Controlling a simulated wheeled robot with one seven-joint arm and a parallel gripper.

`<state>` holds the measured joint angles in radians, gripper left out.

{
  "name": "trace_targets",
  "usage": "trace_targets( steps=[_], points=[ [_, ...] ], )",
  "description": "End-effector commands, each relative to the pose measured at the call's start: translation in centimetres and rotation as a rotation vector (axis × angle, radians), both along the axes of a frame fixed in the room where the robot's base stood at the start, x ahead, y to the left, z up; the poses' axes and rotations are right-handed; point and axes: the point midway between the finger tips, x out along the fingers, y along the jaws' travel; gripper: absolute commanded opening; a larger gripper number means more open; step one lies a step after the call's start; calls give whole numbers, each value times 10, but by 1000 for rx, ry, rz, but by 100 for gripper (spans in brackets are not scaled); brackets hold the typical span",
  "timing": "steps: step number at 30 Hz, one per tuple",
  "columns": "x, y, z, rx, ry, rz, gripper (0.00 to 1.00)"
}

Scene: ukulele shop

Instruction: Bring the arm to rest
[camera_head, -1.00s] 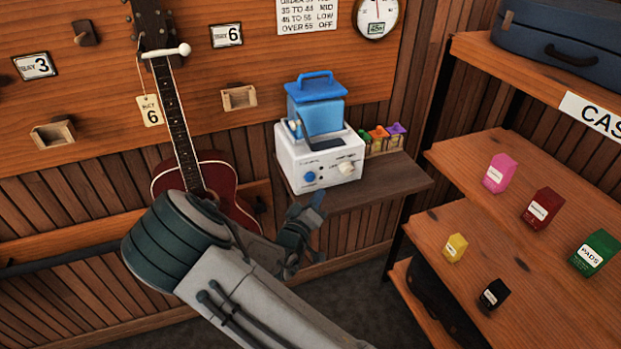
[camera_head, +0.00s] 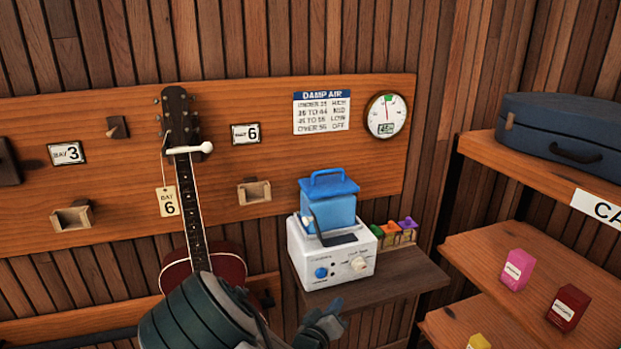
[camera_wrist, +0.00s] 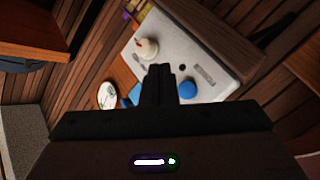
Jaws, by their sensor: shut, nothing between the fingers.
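My gripper (camera_head: 322,326) is at the bottom of the head view, in front of the small table's front edge and below the white machine. In the wrist view its two dark fingers (camera_wrist: 158,86) are together with nothing between them. They point toward the white machine's front (camera_wrist: 190,55), apart from it as far as I can tell. My arm's rounded dark joint (camera_head: 195,315) covers the lower body of the red ukulele in the head view. The rest of my arm is cut off by the bottom edge.
The white machine (camera_head: 345,268) with a blue tank (camera_head: 328,209) stands on the small table (camera_head: 395,287). The ukulele (camera_head: 190,206), tagged 6, hangs left. Wooden shelves (camera_head: 490,253) with small boxes and a blue case (camera_head: 565,135) are at right. A gauge (camera_head: 386,115) hangs behind.

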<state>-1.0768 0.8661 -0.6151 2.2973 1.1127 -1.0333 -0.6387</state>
Motion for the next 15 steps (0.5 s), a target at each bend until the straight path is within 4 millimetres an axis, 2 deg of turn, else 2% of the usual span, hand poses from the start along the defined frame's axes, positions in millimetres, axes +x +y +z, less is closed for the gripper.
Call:
trace_targets(
  steps=[3, 8, 11, 15],
  points=[
    [2, -7, -8, 200, 117, -11, 0],
    [-3, -4, -11, 453, 268, 4, 0],
    [-10, -1, -5, 593, 352, 20, 0],
    [-25, 5, 15, 763, 460, 56, 0]
  ],
)
